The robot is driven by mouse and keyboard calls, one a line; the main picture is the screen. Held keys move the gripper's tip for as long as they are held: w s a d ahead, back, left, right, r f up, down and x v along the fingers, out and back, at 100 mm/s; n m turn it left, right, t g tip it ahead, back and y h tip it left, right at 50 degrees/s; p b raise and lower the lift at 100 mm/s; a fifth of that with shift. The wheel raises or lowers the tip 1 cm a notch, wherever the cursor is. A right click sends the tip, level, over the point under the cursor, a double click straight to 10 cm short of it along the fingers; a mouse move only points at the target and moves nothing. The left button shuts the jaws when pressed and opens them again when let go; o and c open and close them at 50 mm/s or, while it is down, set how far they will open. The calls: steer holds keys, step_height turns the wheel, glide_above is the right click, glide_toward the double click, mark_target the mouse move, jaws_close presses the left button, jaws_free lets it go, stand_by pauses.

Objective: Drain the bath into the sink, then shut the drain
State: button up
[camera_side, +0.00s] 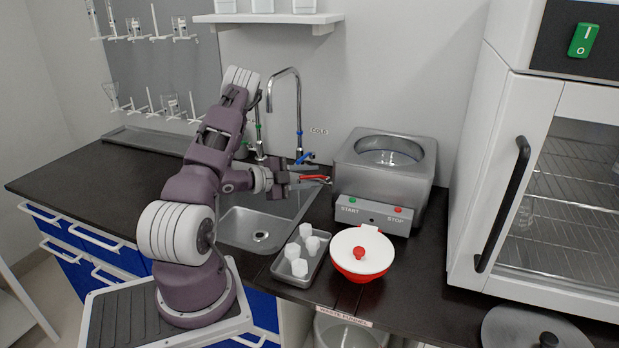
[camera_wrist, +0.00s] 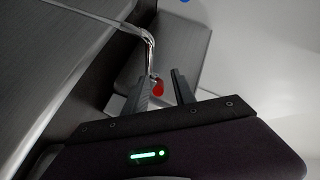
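The steel bath (camera_side: 352,180) stands on the dark counter against the back wall, with water visible in its round opening. A drain valve with a red lever (camera_side: 314,178) sticks out from its left side toward the sink (camera_side: 240,228). My gripper (camera_side: 305,177) is at this valve, above the right side of the sink. In the wrist view my gripper (camera_wrist: 164,88) has its fingers apart. The red lever's end (camera_wrist: 157,87) shows between them, closer to the left finger, below a thin metal pipe (camera_wrist: 146,36). I cannot tell whether a finger touches it. The lever's setting is unclear.
A tray (camera_side: 282,269) with several white pieces and a red bowl with a white lid (camera_side: 361,251) stand in front of the bath. A START/STOP panel (camera_side: 374,213) is on the bath's front. Tall faucets (camera_side: 298,115) rise behind the sink. A glass-doored cabinet (camera_side: 560,190) stands right.

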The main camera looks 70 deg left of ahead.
steer(key=v, duration=0.7)
steer(key=shift+d, duration=0.1)
